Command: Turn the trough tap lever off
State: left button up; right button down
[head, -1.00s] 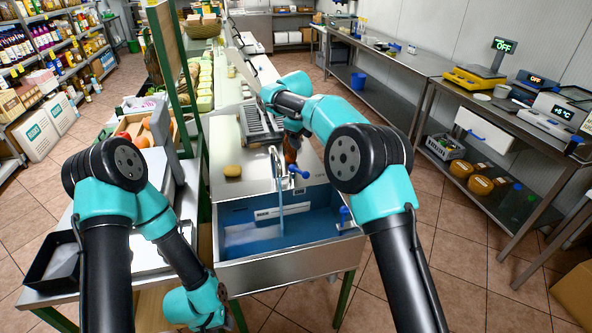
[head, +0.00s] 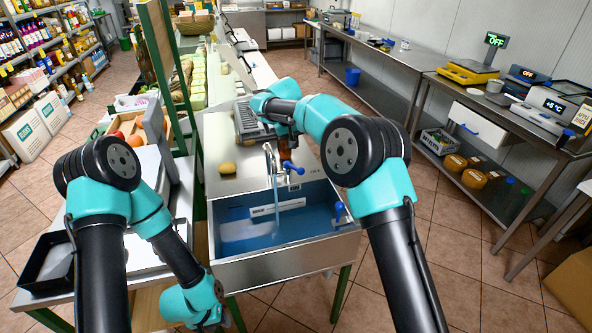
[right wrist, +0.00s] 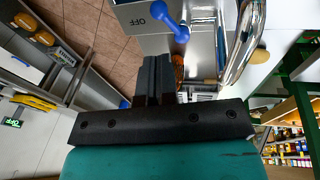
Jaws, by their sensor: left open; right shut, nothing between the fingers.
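The steel trough (head: 285,268) holds blue water. A chrome tap (head: 268,150) stands at its back edge, and a thin stream falls from its spout. The tap's blue lever (head: 293,168) sticks out to the right. In the right wrist view the lever (right wrist: 172,20) lies just beyond my right gripper (right wrist: 155,62), beside an OFF marking, with a gap to the fingertips. My right gripper is shut and empty; in the head view its fingers are hard to make out behind the arm. My left gripper (head: 212,318) is open, low left of the trough, mostly hidden by its wrist.
A second blue knob (head: 339,210) sits at the trough's right side. A yellow-brown round item (head: 227,168) lies on the steel top left of the tap. A brown bottle (head: 285,148) stands close behind the tap. The floor right of the trough is clear.

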aim_at(294, 167)
jog(key=f+m, duration=0.1)
jog(key=m, duration=0.2)
jog(key=s+f+m, duration=0.1)
jog(key=m, duration=0.2)
jog(key=a+f+m, duration=0.1)
jog(key=m, duration=0.3)
jog(key=shift+s+t, duration=0.3)
jog(key=x, duration=1)
jog(key=shift+d, duration=0.2)
jog(key=shift+d, duration=0.15)
jog(key=shift+w+d+n, duration=0.1)
jog(key=shift+w+n, duration=0.05)
jog(key=shift+n, duration=0.25)
